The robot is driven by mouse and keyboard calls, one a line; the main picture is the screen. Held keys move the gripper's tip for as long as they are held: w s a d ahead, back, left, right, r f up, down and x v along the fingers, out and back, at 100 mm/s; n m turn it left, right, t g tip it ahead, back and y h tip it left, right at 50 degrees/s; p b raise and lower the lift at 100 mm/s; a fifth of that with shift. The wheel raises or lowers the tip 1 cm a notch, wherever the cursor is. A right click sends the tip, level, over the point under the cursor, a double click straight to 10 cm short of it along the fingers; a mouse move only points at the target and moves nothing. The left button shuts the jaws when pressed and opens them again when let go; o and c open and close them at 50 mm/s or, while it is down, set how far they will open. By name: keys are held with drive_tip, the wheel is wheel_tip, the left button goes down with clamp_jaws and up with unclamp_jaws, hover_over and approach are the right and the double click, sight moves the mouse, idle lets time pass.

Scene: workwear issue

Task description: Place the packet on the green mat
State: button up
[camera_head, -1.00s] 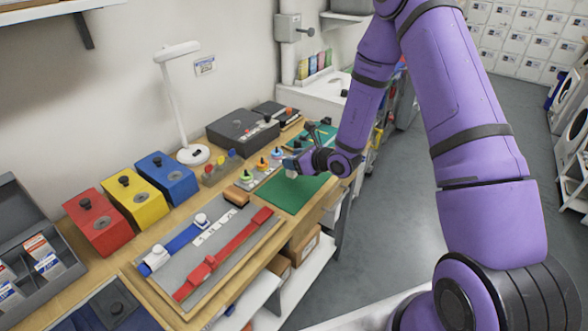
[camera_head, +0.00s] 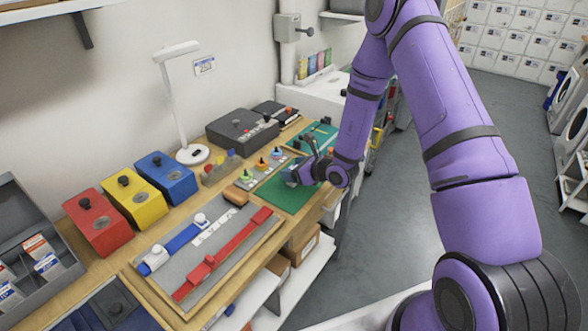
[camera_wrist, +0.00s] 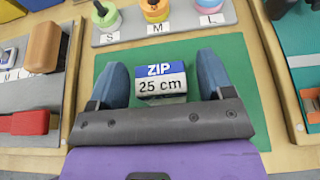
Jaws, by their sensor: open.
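The packet (camera_wrist: 161,82), blue and white and marked "ZIP 25 cm", shows in the wrist view over the green mat (camera_wrist: 232,62) and appears to rest on it. My gripper (camera_wrist: 163,90) is open, with one blue-grey finger on each side of the packet and a gap of mat showing on both sides. The packet's near end is partly hidden by the gripper body. In the head view, my gripper (camera_head: 297,176) is low over the green mat (camera_head: 284,199) and hides most of the packet.
A grey board (camera_wrist: 187,33) with S, M and L labels and coloured knobs lies beyond the mat. A board with blue and red straps (camera_head: 222,260) lies to the left. Red, yellow and blue boxes (camera_head: 138,203) stand along the wall. A teal board (camera_wrist: 305,75) is at right.

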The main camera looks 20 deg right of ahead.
drive_tip(key=shift+r, duration=0.2)
drive_tip(key=v, duration=1.2)
drive_tip(key=s+a+r+n+g+y, duration=0.1)
drive_tip(key=s+a+r+n+g, duration=0.25)
drive_tip(key=r+n, duration=0.3)
drive_tip(key=s+a+r+n+g+y, duration=0.1)
drive_tip(key=s+a+r+n+g, duration=0.15)
drive_tip(key=s+r+n, duration=0.4)
drive_tip(key=s+a+r+n+g+y, duration=0.1)
drive_tip(key=s+a+r+n+g, duration=0.2)
drive_tip(key=r, duration=0.6)
drive_tip(key=s+d+r+n+t+h, duration=0.1)
drive_tip(key=s+d+r+n+h, duration=0.3)
drive_tip(key=s, duration=0.4)
drive_tip(key=s+d+r+n+t+h, duration=0.2)
drive_tip(key=s+d+r+n+h, duration=0.3)
drive_tip(key=s+r+n, duration=0.3)
drive_tip(key=shift+d+n+t+h, duration=0.2)
drive_tip(key=shift+n+t+h, duration=0.15)
drive_tip(key=shift+h, duration=0.55)
